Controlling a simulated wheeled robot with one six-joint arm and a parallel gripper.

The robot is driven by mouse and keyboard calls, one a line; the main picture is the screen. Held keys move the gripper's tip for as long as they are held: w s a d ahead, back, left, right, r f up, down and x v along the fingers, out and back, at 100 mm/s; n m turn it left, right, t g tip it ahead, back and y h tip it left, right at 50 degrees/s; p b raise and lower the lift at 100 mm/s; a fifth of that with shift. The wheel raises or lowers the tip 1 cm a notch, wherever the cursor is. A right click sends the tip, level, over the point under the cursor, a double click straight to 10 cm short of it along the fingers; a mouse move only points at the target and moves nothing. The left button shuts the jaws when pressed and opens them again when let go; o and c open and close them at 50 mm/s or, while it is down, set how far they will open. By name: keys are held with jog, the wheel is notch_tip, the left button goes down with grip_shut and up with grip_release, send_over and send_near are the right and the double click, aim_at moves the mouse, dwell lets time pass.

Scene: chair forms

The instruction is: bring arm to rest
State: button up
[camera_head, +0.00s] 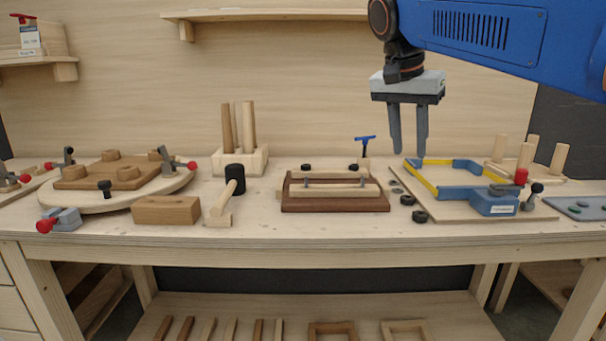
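My gripper (409,150) hangs from my blue arm at the upper right, pointing straight down. Its two grey fingers are apart with a gap between them. Nothing shows between them. The fingertips are above the back of the wooden workbench (300,228), between the dark wood fixture and the blue and yellow frame clamp. I cannot tell how far they are above the bench top.
A round board (107,200) with toggle clamps lies at left. A mallet (228,190), a wooden block (166,210), a dowel holder (240,163), a dark wood fixture (335,205) and a frame clamp (455,192) stand on the bench. A shelf (280,15) is above.

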jog(key=s+d+f+n+t+y, duration=0.1)
jog(key=s+d+f+n, duration=0.2)
jog(key=s+f, duration=0.9)
jog(key=s+d+f+n+t+y, duration=0.1)
jog(key=s+d+f+n, duration=0.3)
jog(key=s+f, duration=0.8)
notch_tip(320, 180, down, 8)
jog(key=shift+f+n+y, duration=0.1)
jog(key=shift+n+y, duration=0.3)
jog(key=shift+n, duration=0.2)
